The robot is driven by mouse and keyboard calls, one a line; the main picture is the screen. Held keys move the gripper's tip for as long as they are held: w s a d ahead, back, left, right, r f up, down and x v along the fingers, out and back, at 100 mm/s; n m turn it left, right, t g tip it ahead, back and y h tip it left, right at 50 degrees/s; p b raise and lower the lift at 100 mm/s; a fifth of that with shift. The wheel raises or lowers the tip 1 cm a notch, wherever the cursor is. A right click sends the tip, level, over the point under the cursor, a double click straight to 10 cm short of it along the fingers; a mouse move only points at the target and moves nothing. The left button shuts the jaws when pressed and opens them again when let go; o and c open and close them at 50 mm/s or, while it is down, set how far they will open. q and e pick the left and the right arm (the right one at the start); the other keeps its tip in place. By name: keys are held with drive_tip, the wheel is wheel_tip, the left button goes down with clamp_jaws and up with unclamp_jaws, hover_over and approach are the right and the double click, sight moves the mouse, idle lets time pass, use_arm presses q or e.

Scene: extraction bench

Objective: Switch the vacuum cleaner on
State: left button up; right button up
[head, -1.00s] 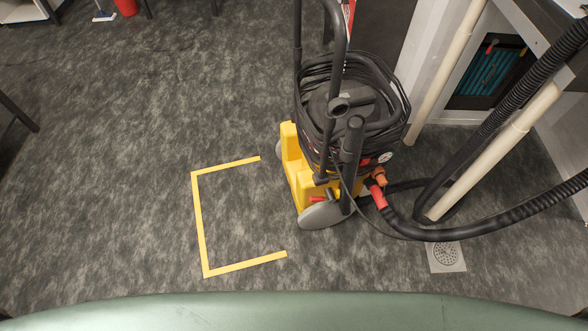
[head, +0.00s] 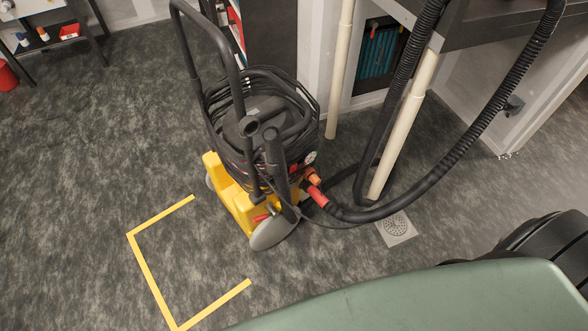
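The vacuum cleaner (head: 235,205) stands upright on the floor left of the picture's middle. It has a yellow wheeled base, a dark drum wrapped in coiled black cable, and a tall black push handle (head: 231,62). A black ribbed hose (head: 450,165) joins it at a red and orange connector (head: 315,191) and rises to the upper right. I cannot make out a switch. Neither of my grippers is in view.
Yellow tape (head: 150,265) marks an open rectangle on the floor left of the cleaner. A cream post (head: 404,125) and a bench (head: 490,25) stand to the right, with a floor drain (head: 396,228) below.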

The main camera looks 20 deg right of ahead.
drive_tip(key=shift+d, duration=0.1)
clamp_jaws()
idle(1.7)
